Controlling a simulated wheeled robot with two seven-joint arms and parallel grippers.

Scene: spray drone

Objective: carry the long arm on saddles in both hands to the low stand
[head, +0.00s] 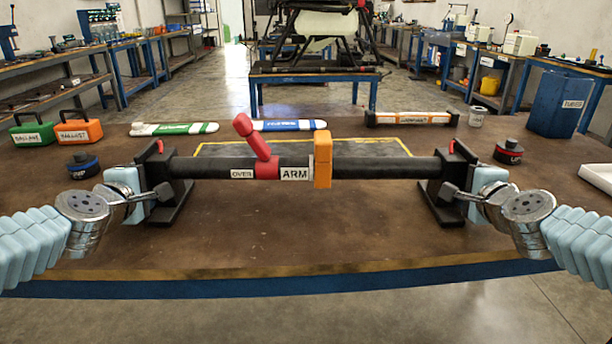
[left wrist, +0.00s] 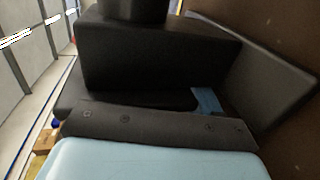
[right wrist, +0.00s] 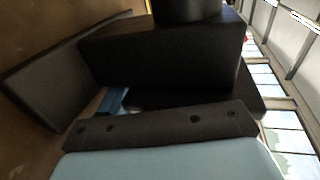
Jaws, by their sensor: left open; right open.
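The long arm (head: 370,168) is a black tube lying level across two black saddles. It carries white labels reading OVER and ARM, a red collar with a tilted red handle (head: 250,137), and an orange clamp (head: 322,160). The left saddle (head: 172,190) and right saddle (head: 441,185) hold its ends. My left gripper (head: 160,190) is at the left saddle and my right gripper (head: 452,190) at the right saddle. Both are open; in the wrist views a dark finger shows close by the saddle block in the left (left wrist: 160,55) and right (right wrist: 165,55). Whether they touch is unclear.
A yellow-edged dark mat (head: 400,147) lies behind the arm; I cannot tell if it is the low stand. The table front is clear.

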